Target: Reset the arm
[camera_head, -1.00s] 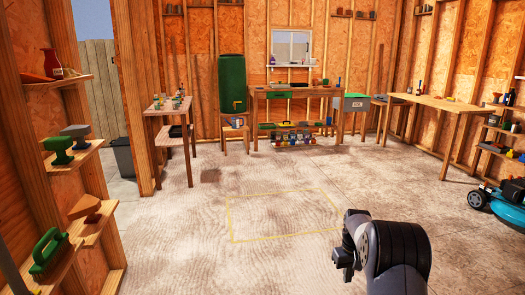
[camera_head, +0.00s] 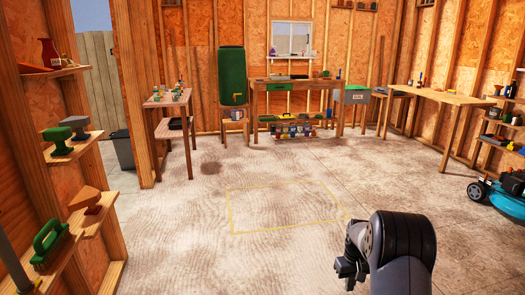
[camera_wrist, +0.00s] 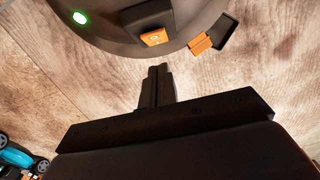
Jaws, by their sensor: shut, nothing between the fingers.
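My arm (camera_head: 400,245) shows at the lower right of the head view, folded close to my body, with its dark upper part raised. My gripper (camera_wrist: 160,72) is in the middle of the wrist view, its two black fingers together with nothing between them. Beyond the fingertips is my own dark round base with a green light and orange parts. In the head view the fingertips cannot be made out clearly.
A yellow outlined rectangle (camera_head: 285,186) marks the open floor ahead. Shelves (camera_head: 75,142) with brushes stand close on the left. A workbench (camera_head: 300,85) and green barrel (camera_head: 232,75) stand at the back. A blue mower (camera_head: 497,195) is at right; it also shows in the wrist view (camera_wrist: 17,157).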

